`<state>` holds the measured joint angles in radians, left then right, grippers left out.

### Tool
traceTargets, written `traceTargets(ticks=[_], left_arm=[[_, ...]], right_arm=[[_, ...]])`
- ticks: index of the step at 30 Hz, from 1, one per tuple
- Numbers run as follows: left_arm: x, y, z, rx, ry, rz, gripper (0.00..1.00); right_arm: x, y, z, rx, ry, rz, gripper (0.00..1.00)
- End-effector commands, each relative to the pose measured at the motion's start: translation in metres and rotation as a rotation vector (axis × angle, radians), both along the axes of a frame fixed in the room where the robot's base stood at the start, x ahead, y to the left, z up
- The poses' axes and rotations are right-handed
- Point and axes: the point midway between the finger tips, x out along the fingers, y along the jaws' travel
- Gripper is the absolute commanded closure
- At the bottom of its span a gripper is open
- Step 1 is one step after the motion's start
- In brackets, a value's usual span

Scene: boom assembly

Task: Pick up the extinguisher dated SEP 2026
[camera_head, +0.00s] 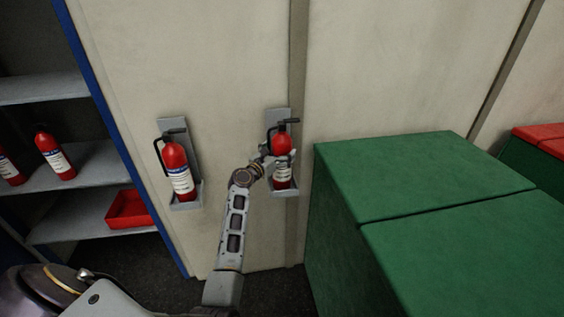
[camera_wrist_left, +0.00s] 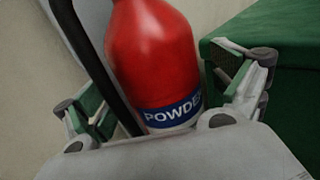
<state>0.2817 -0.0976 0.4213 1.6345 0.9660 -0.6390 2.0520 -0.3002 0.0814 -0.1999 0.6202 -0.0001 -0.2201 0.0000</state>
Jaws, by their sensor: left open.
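Two red extinguishers hang in grey wall brackets. The right wall extinguisher (camera_head: 282,148) has my left gripper (camera_head: 276,156) at its body. In the left wrist view this extinguisher (camera_wrist_left: 153,55) stands between my open left gripper's fingers (camera_wrist_left: 170,110), with a blue band reading "POWDE" and a black hose on its left. The left wall extinguisher (camera_head: 177,165) is clear of my arm. Two more extinguishers stand on the shelf, one of them (camera_head: 54,152) near the blue upright and one at the left edge. I cannot read a date on any label. My right gripper is not in view.
A grey shelf unit (camera_head: 75,215) with a blue upright is on the left, holding a red tray (camera_head: 131,209). Green boxes (camera_head: 425,175) stand close to the right of the right wall extinguisher. A red-topped box (camera_head: 540,138) is at the far right.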

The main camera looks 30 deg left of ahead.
Motion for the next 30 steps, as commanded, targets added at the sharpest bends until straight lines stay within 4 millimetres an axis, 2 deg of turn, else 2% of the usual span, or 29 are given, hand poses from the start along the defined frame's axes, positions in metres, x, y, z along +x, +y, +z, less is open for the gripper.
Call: traceTargets(ticks=[6,21,23,30], left_arm=[[0.0124,-0.0014,0.0002,0.001,0.000,0.000,0.05],[0.0137,-0.0018,-0.0001,0.001,0.000,0.000,0.05],[0.0137,-0.0018,-0.0001,0.001,0.000,0.000,0.10],[0.0137,-0.0018,-0.0001,0.001,0.000,0.000,0.41]], right_arm=[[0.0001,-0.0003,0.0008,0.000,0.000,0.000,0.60],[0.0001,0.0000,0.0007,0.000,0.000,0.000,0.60],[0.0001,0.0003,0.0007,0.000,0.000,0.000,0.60],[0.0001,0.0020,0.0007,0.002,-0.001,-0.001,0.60]])
